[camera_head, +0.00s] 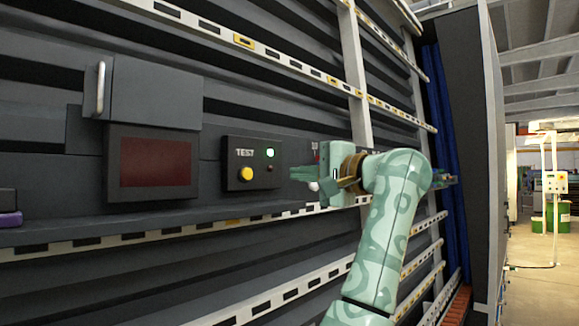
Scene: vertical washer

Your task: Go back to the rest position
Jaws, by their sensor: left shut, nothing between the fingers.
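My left gripper (293,173) is in the middle of the head view, at the end of my patterned green arm, which rises from the bottom. Its fingers point left and are shut with nothing between them. They are just right of a black TEST box (252,176) and look apart from it, though the depth gap is hard to judge. My right gripper does not show.
A dark red screen (156,162) and a grey cabinet with a handle (155,92) are on the slatted wall to the left. White slotted rails (243,42) cross the wall. A purple object (10,219) is at the left edge. Open floor (540,270) shows at right.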

